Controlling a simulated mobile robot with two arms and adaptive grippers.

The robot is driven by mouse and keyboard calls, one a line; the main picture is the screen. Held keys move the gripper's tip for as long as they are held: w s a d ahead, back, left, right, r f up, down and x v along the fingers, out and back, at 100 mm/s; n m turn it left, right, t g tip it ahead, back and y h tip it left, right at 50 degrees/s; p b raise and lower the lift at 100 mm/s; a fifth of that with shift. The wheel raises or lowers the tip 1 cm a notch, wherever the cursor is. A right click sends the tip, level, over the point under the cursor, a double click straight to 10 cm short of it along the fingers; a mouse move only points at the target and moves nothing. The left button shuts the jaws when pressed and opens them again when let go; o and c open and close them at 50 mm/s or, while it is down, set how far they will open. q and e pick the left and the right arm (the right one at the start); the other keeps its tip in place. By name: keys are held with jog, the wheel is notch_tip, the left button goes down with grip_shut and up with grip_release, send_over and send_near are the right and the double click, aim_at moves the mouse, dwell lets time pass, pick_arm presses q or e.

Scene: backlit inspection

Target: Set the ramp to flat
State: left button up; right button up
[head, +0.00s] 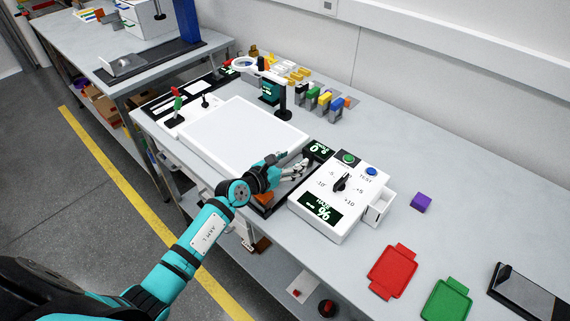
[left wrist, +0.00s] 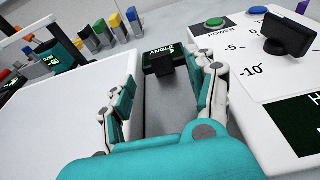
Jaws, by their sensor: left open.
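A small black display marked ANGLE (left wrist: 163,54) stands just ahead of my left gripper (left wrist: 170,75); its digit looks like a 5 in the left wrist view. A black block (left wrist: 167,73) juts out below it, between the open fingers. Whether the fingers touch it I cannot tell. The grey strip (left wrist: 168,110) beneath may be the ramp; its tilt is unclear. In the head view my left gripper (head: 299,168) reaches between the white light panel (head: 243,135) and a white control box (head: 325,222), its fingers near the angle display (head: 319,149). My right gripper is out of view.
The control box has a black dial (head: 341,182), a green power button (head: 348,158) and a blue test button (head: 371,171). A purple cube (head: 421,202), red tray (head: 393,271) and green tray (head: 447,301) lie to the right. Coloured blocks and a stand (head: 285,112) are behind.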

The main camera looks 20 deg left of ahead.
pick_arm(q)
jog(key=shift+v, duration=1.4)
